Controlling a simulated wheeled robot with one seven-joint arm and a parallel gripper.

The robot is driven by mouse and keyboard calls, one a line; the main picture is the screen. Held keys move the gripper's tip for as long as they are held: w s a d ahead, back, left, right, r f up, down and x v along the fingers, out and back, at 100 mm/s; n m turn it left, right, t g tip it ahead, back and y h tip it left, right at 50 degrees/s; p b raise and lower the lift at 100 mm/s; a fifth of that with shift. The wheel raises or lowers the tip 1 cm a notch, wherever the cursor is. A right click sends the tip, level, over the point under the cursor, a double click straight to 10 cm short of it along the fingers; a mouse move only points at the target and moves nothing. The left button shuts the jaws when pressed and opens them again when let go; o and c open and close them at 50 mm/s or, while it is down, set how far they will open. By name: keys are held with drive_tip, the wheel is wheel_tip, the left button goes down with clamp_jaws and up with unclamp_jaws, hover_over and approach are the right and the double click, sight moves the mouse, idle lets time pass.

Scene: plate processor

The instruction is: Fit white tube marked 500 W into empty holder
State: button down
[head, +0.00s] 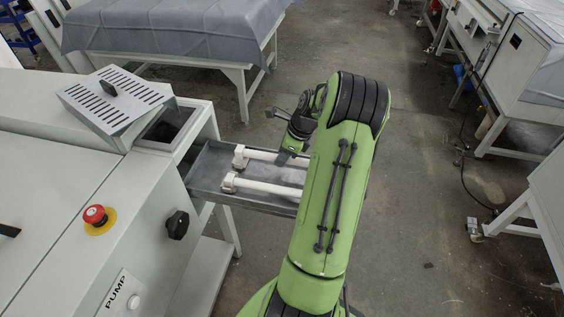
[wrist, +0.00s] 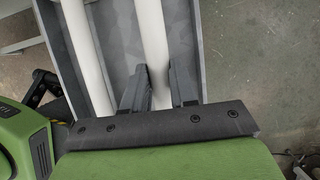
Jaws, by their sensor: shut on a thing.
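Two white tubes lie side by side along a grey metal tray (head: 205,172) that sticks out from the machine. The far tube (head: 262,154) has its left end at a white holder (head: 240,157); I cannot tell if it is seated. The near tube (head: 265,188) has its left end at another white holder (head: 229,183). My gripper (wrist: 154,76) is shut on the right-hand tube (wrist: 152,30) in the wrist view, which fits the far tube. The other tube (wrist: 88,55) runs beside it, apart from the fingers. No 500 W mark is legible. My arm hides the tubes' right ends.
The white machine (head: 60,190) at left carries a slotted lid (head: 112,100) beside an open hatch (head: 172,125), a red emergency button (head: 95,214) and a black knob (head: 177,225). A cloth-covered table (head: 170,30) stands behind. Open floor (head: 430,200) lies right of my arm.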

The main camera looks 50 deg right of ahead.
drive_tip(key=shift+f, duration=0.9)
drive_tip(key=shift+f, duration=0.3)
drive_tip(key=c, duration=0.9)
unclamp_jaws()
